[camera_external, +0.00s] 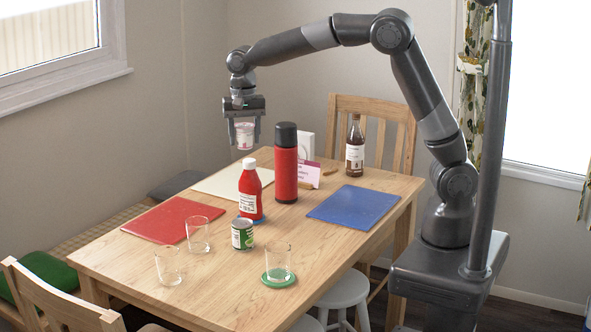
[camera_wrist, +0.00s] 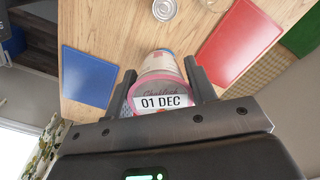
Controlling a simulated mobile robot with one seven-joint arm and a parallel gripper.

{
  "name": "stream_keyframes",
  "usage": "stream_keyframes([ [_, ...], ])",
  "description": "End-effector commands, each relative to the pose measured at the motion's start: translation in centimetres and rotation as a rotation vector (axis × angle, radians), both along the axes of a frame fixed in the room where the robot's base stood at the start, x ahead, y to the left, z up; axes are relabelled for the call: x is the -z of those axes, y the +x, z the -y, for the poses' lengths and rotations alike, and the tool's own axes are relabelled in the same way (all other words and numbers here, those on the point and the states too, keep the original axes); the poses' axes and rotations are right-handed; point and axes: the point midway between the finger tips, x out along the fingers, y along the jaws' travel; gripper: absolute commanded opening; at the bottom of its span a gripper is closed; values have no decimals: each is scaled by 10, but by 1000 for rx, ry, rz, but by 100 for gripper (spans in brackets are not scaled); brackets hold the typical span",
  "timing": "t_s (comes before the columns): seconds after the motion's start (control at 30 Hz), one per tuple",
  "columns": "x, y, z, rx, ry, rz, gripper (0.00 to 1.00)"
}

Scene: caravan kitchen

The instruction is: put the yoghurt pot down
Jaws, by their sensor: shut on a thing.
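The yoghurt pot (camera_external: 245,137), white and pink, is held between the two fingers of my gripper (camera_external: 244,132). It hangs upright in the air above the far left part of the wooden table (camera_external: 205,290), near the white board (camera_external: 215,185). In the wrist view the pot's lid (camera_wrist: 160,101) faces the camera, with a label reading 01 DEC. It sits between the fingers of my gripper (camera_wrist: 168,92), which are shut on its sides. The surface directly under the pot is hidden in the wrist view.
Near the pot stand a red sauce bottle (camera_external: 250,190) and a red flask (camera_external: 286,165). A dark bottle (camera_external: 355,150) and card (camera_external: 309,173) are farther right. A red board (camera_external: 172,220), blue board (camera_external: 352,207), can (camera_external: 242,235) and glasses (camera_external: 168,266) occupy the table.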

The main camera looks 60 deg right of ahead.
Motion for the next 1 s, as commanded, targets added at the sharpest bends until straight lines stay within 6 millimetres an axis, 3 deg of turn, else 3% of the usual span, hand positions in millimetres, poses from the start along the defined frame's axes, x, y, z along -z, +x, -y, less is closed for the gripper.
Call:
stream_keyframes([
  [0.1, -1, -8, -34, -96, 3, 1, 26],
  [0.37, 1, -24, -81, -236, 6, -1, 26],
  [0.63, 65, -24, -76, -226, 4, -3, 26],
  [0.9, 149, -23, -76, -224, 4, -4, 26],
  [1.0, 168, -23, -76, -224, 5, -1, 26],
])
